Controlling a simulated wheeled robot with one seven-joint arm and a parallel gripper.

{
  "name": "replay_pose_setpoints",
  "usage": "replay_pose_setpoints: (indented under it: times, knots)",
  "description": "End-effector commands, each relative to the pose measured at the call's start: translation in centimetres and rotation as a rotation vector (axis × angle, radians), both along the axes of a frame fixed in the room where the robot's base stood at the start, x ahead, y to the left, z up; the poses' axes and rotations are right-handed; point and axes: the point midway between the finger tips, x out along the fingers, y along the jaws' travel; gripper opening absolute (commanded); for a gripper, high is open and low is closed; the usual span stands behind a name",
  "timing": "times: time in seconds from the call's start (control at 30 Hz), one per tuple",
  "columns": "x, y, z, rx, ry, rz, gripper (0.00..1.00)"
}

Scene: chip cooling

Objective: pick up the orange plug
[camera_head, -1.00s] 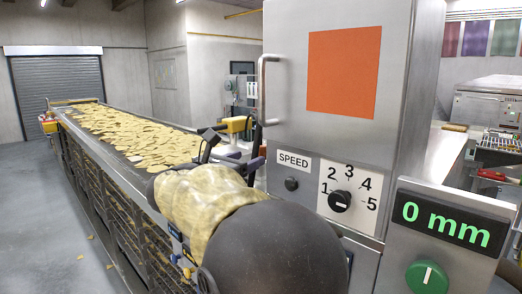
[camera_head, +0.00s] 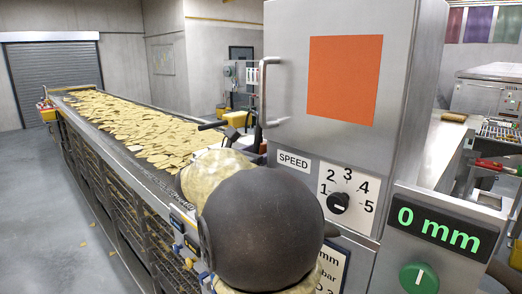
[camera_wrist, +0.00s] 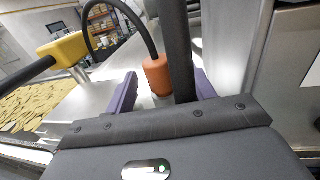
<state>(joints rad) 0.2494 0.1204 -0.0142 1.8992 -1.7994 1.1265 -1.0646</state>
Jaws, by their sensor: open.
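The orange plug (camera_wrist: 157,76) stands upright in the wrist view, with a black cable (camera_wrist: 143,30) rising from its top and arching left. My gripper (camera_wrist: 166,75) is open, with one purple finger left of the plug and the other to its right. No contact between a finger and the plug can be seen. A dark upright bar (camera_wrist: 178,45) stands just right of the plug, between it and the right finger. In the head view the plug cannot be made out, and my arm hides most of my gripper.
A yellow block (camera_wrist: 62,48) with a black handle stands left of the plug. The conveyor (camera_head: 130,165) full of chips (camera_head: 150,128) runs along the left. A steel cabinet (camera_head: 285,105) with an orange panel and a speed dial (camera_head: 338,203) stands close on the right.

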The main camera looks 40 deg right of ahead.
Motion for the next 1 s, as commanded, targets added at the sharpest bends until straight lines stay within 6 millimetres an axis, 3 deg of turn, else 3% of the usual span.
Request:
replay_pose_setpoints:
  times: [0.37, 0.63, 1.0]
  knots:
    - [0.22, 0.44, 0.0, 0.0, 0.0, 0.008, 0.54]
    - [0.04, 0.15, 0.02, -0.001, 0.0, 0.002, 0.06]
    - [0.05, 0.17, 0.35, -0.001, -0.002, 0.002, 0.06]
